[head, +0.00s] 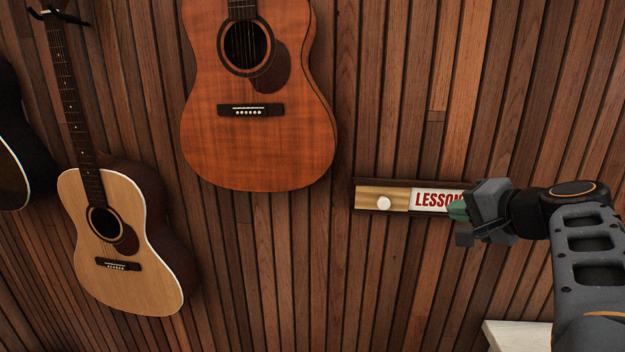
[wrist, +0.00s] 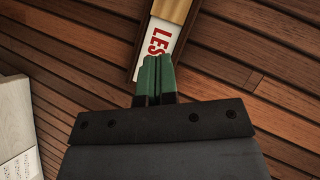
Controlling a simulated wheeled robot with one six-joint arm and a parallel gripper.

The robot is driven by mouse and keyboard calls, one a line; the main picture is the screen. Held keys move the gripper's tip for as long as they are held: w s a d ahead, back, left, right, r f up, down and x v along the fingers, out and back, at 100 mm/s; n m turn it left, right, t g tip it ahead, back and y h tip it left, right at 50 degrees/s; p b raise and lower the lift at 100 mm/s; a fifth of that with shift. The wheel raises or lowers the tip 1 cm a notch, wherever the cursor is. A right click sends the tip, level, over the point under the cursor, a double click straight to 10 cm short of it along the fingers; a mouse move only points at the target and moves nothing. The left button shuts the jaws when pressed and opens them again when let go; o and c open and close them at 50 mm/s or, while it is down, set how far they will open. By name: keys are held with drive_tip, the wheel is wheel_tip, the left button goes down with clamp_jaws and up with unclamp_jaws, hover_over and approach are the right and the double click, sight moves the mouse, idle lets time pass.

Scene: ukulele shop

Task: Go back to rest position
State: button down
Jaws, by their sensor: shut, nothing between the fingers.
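My gripper (head: 459,210) is at the right of the head view, in front of the right part of a sliding sign on the slatted wall. Its green fingers are closed together and empty, as the wrist view (wrist: 155,76) shows. The sign has a white panel (head: 426,201) with red letters, of which "LESSO" and part of another letter show. The rest is hidden behind my gripper. Left of the lettering is a tan wooden part (head: 398,199) with a round white knob (head: 384,203). I cannot tell whether the fingertips touch the sign.
An orange-brown guitar (head: 260,150) hangs left of the sign. A pale guitar (head: 140,270) and a dark one (head: 30,160) hang farther left. A white surface (head: 510,335) lies below my arm. The wall below the sign is bare.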

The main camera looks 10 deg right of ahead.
wheel_tip(320, 180, down, 10)
drive_tip(key=s+g+h, duration=0.1)
drive_tip(key=s+g, duration=0.1)
drive_tip(key=g, duration=0.1)
drive_tip(key=s+a+f+n+g+h+p, duration=0.1)
drive_tip(key=s+a+f+n+g, duration=0.2)
drive_tip(key=s+a+f+n, duration=0.1)
drive_tip(key=s+a+f+n+g+h+p, duration=0.1)
drive_tip(key=s+a+f+n+g+p, duration=0.1)
drive_tip(key=s+a+f+n, duration=0.3)
drive_tip(key=a+f+n+g, duration=0.1)
drive_tip(key=a+f, duration=0.2)
drive_tip(key=a, duration=0.3)
drive_tip(key=shift+a+f+n+h, duration=0.2)
drive_tip(key=shift+n+h, duration=0.1)
drive_tip(key=shift+n, duration=0.1)
